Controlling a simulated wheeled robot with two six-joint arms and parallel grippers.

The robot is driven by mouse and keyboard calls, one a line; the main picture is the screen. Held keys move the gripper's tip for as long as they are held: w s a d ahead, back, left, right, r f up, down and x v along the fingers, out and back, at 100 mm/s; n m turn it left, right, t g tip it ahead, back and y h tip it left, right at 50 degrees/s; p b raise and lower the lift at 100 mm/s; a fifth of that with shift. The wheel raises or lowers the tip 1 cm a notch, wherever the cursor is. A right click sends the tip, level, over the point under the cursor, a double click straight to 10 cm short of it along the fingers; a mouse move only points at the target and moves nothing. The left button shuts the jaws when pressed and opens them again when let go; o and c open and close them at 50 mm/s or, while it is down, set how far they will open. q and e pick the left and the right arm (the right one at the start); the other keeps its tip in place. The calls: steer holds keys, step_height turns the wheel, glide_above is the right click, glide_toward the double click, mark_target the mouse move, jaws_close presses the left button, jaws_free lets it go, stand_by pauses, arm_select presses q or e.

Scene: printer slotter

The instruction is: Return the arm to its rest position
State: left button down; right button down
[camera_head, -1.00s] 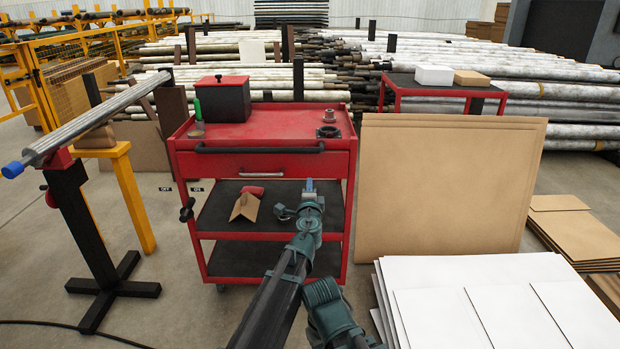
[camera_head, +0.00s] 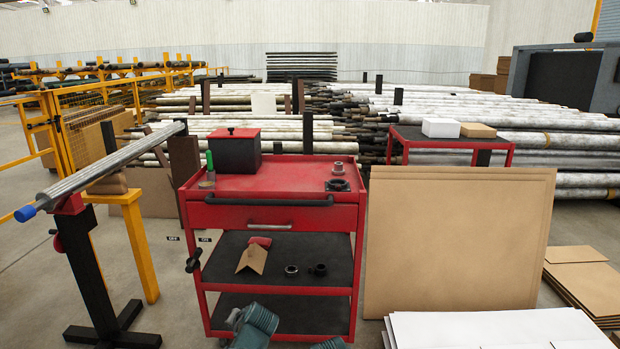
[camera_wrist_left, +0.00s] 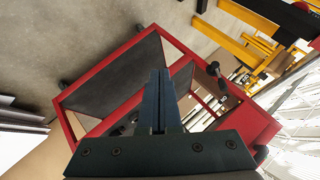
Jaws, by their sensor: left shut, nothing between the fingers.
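My left gripper shows in the left wrist view (camera_wrist_left: 160,74), with its two dark fingers closed together and nothing between them. The red cart (camera_wrist_left: 150,40) is beyond the fingers there, seen tilted. In the head view only teal links of my arm show at the bottom edge, in front of the lower shelf of the red cart (camera_head: 275,187); the gripper itself is out of that view. My right gripper is in neither view.
Two dark rings (camera_head: 291,270) and a folded brown piece (camera_head: 252,259) lie on the middle shelf. Cardboard sheets (camera_head: 455,240) stand right of the cart, with white sheets (camera_head: 490,328) in front. A metal shaft (camera_head: 110,170) rests on a stand at left.

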arm_select(q)
steer(key=s+d+f+n+g+h, duration=0.2)
steer(key=s+f+g+h, duration=0.1)
steer(key=s, duration=0.5)
steer(key=s+d+f+n+g+h, duration=0.15)
steer(key=s+f+g, duration=0.25)
steer(key=s, duration=0.4)
steer(key=s+d+r+m+p, duration=0.2)
steer(key=s+d+m, duration=0.3)
steer(key=d, duration=0.5)
step_height(320, 180, up, 38)
steer(key=n+p, duration=0.1)
steer(key=p, duration=3.6)
steer(key=shift+s+d+g, duration=0.25)
steer(key=shift+s+g, duration=0.05)
steer(key=shift+s, duration=0.15)
steer(key=shift+f, duration=0.15)
